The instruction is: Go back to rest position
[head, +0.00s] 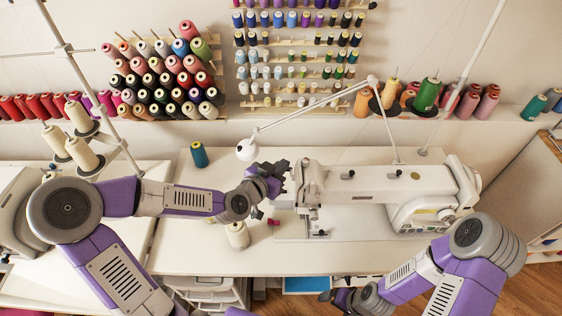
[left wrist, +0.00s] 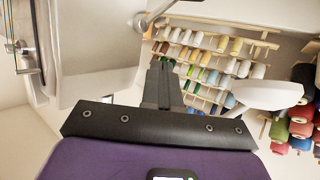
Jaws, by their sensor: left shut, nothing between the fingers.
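My left gripper (head: 280,172) is over the table, just left of the white sewing machine's (head: 365,188) head, and below the white lamp head (head: 247,150). In the left wrist view, its dark fingers (left wrist: 163,78) are together with nothing between them. My right gripper (head: 342,298) is low at the bottom of the head view, in front of the table edge. It is dark and small there, and its fingers are not clear.
A teal spool (head: 199,155), a cream spool (head: 237,236) and a small pink item (head: 257,214) are on the white table (head: 300,262) near my left arm. Thread racks (head: 165,80) hang on the wall behind. White drawers (head: 215,292) stand under the table.

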